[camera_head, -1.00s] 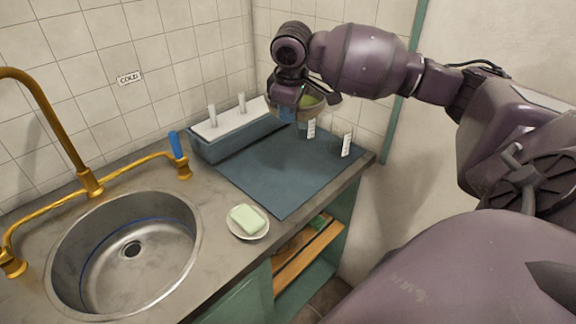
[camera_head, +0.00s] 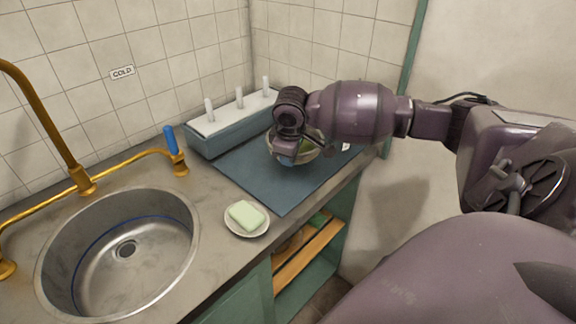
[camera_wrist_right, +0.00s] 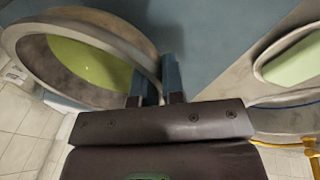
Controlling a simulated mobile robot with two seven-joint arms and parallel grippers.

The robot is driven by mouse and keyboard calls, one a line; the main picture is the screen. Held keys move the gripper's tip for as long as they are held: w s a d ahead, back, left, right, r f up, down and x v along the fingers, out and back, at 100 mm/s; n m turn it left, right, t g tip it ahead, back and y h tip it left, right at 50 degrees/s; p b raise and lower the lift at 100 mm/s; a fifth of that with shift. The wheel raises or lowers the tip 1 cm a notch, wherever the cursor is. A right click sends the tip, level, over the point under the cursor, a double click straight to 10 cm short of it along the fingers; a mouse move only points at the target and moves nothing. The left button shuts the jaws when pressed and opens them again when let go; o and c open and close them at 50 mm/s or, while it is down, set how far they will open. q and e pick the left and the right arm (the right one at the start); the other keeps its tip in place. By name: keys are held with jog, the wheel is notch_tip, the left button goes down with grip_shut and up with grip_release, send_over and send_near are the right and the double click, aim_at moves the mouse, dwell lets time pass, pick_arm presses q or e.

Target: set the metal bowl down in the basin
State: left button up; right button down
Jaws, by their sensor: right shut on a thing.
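The metal bowl (camera_head: 308,156) is partly hidden behind my right gripper (camera_head: 285,153) in the head view, above the blue-grey mat. My right gripper is shut on its rim. In the right wrist view the bowl (camera_wrist_right: 128,37) shows large at upper left, with something yellow-green inside, and its rim passes between the fingers (camera_wrist_right: 157,84). The round steel basin (camera_head: 150,236) is at lower left in the head view, empty, with a drain and a blue line around its wall. The basin's edge also shows at right in the wrist view (camera_wrist_right: 285,117). My left gripper is out of view.
A pale green soap bar (camera_head: 246,215) on a white dish (camera_head: 240,231) stands between basin and mat (camera_head: 275,192). A brass tap (camera_head: 52,130) with a blue-handled lever (camera_head: 170,141) rises behind the basin. A grey-blue box with white pegs (camera_head: 235,125) stands at the wall.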

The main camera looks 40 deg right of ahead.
jog(key=x, duration=0.2)
jog(key=shift+s+f, duration=0.15)
jog(key=shift+f, duration=0.35)
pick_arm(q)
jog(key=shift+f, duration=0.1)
pick_arm(e)
jog(key=shift+a, duration=0.1)
jog(key=c, duration=1.2)
grip_release()
pick_arm(q)
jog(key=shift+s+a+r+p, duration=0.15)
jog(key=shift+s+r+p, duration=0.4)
jog(key=shift+p, duration=0.6)
pick_arm(e)
jog(key=v, duration=1.2)
jog(key=shift+r, duration=0.15)
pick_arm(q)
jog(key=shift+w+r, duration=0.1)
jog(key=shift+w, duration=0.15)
